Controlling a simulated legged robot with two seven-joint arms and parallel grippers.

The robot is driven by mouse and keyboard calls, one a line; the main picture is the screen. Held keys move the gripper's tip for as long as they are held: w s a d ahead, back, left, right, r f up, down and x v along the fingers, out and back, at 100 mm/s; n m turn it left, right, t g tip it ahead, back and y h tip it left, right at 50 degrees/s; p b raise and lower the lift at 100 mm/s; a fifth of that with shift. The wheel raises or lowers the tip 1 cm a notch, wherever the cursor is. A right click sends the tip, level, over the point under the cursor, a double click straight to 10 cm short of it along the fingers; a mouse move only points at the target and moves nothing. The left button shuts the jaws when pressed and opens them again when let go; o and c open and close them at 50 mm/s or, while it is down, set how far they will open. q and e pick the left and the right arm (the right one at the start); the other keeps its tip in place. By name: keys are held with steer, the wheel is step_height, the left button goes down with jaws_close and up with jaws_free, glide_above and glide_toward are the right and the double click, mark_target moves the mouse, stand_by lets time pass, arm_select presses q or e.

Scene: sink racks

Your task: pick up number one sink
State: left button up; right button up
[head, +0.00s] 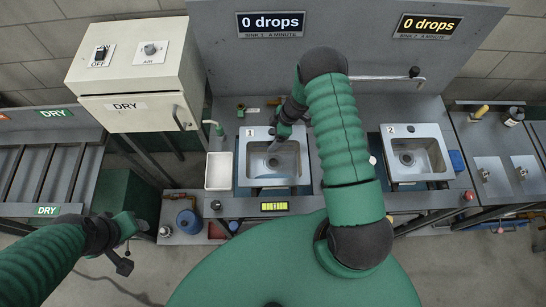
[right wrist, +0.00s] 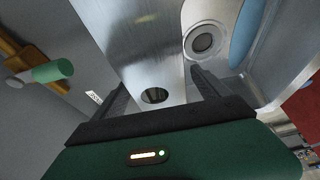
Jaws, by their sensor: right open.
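The number one sink (head: 290,172) is a square steel basin in the middle of the head view, with a "1" tag at its back left corner and a round drain. My right gripper (head: 273,147) is open over the back part of this sink. In the right wrist view, the fingers (right wrist: 160,92) stand apart on either side of bright steel (right wrist: 135,40) with a round hole. The drain shows beyond; contact cannot be told. My left gripper (head: 127,245) is at the lower left, away from the sinks; its jaws are unclear.
A second sink (head: 418,155), tagged "2", sits to the right. A white tray (head: 218,171) stands just left of sink one. A cream control box (head: 135,75) reading OFF and DRY is at the upper left. A grey panel with "0 drops" displays (head: 270,24) stands behind.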

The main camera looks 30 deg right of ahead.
steer(key=shift+a, duration=0.1)
steer(key=shift+d+f+b, duration=0.25)
steer(key=shift+d+b, duration=0.05)
steer(key=shift+d, duration=0.25)
steer(key=shift+a+r, duration=0.1)
steer(key=shift+a, duration=0.3)
steer(key=c, duration=0.8)
steer(key=shift+d, duration=0.15)
jaws_close()
